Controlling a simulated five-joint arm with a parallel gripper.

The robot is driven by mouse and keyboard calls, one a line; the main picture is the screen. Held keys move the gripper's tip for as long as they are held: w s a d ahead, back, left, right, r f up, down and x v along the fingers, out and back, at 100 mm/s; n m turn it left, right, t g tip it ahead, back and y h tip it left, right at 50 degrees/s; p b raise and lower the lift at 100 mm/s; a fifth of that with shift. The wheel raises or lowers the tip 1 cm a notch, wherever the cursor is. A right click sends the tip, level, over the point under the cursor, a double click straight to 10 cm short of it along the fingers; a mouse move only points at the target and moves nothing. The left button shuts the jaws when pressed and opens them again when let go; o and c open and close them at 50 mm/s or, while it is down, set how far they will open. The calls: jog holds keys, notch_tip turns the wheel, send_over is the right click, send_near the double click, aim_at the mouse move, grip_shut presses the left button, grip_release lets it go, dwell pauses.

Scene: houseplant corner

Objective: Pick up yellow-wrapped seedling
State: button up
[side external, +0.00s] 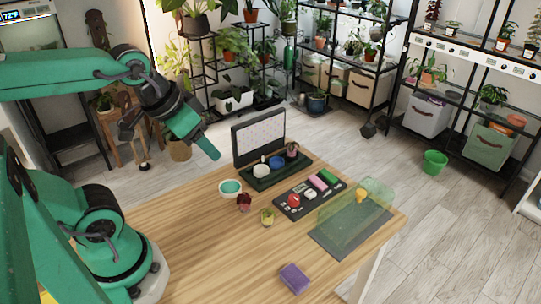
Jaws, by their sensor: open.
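A small yellow-green wrapped seedling (267,217) stands on the wooden table, near the middle, in front of the dark tray; its details are too small to tell. My gripper (182,152) is at the upper left, above and left of the table's far edge. It is open and empty, with its green jaw pointing down to the right. It is well apart from the seedling. A dark red plant (244,202) stands just behind and left of the seedling.
A teal-filled white bowl (230,188) and a green tray (275,177) with pots stand behind. A dark tray (310,198) holds small items. A clear green cover (372,199) and a purple block (294,278) are at right and front. The table's left front is clear.

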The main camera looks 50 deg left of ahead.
jog(key=w, duration=0.1)
jog(key=m+g, duration=0.4)
jog(key=g, duration=0.2)
send_over(267, 214)
notch_tip(267, 214, down, 15)
jog(key=shift+a+f, duration=0.1)
jog(key=shift+f, duration=0.1)
jog(key=shift+w+f, duration=0.15)
jog(key=shift+f, duration=0.5)
jog(key=shift+f, duration=0.1)
jog(key=shift+f, duration=1.2)
jog(key=shift+f, duration=2.6)
